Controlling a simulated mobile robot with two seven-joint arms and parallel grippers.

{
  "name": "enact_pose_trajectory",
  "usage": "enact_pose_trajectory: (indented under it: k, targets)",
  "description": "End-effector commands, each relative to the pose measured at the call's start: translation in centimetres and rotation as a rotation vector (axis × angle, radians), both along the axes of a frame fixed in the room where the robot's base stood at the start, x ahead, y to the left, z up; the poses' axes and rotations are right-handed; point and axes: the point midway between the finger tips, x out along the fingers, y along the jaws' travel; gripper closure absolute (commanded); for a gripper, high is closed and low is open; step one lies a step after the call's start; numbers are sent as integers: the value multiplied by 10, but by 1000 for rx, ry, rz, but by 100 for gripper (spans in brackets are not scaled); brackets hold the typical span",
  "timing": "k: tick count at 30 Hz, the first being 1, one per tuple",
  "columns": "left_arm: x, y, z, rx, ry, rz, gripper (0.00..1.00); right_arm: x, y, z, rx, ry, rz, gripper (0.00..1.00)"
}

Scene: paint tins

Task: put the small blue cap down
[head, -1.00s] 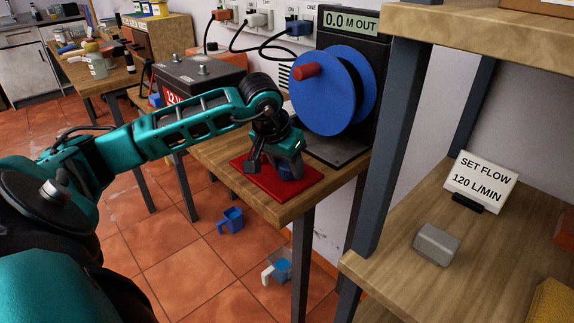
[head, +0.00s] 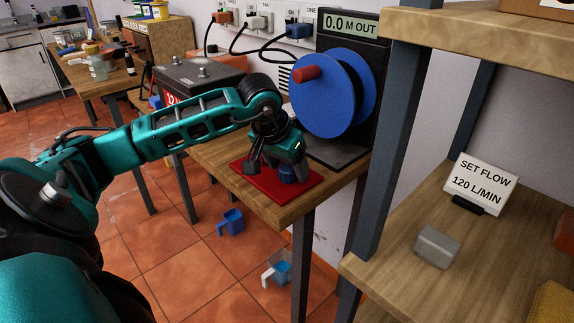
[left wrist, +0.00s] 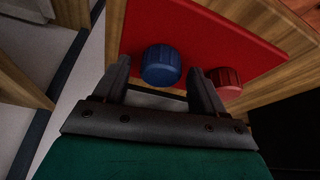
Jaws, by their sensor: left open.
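The small blue cap (left wrist: 161,66) rests on the red mat (left wrist: 190,22) in the left wrist view. My left gripper (left wrist: 163,88) is open, with one finger on each side of the blue cap and clear space between. A red cap (left wrist: 227,82) sits on the mat just outside the right-hand finger. In the head view the red mat (head: 243,186) lies on the wooden table. My right gripper is not in view.
A blue reel (head: 328,92) on a dark stand is behind the mat. A black battery-like box (head: 197,72) is at the left. A grey block (head: 437,246) and a flow sign (head: 481,183) are on the right shelf.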

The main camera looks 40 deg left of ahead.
Motion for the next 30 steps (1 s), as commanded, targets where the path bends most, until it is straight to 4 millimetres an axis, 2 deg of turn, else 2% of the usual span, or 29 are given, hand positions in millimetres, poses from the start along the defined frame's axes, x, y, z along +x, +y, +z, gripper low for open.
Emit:
enact_pose_trajectory:
  k: [9, 15, 21, 30]
  targets:
    - [-25, -1, 64, 6, -5, 1, 29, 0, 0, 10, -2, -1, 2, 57]
    - [-38, -4, 95, 4, -4, 0, 29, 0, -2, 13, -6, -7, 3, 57]
    - [-43, -5, 107, 2, -2, 1, 29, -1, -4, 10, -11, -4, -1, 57]
    - [-44, -5, 107, 1, -1, 0, 29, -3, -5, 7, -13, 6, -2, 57]
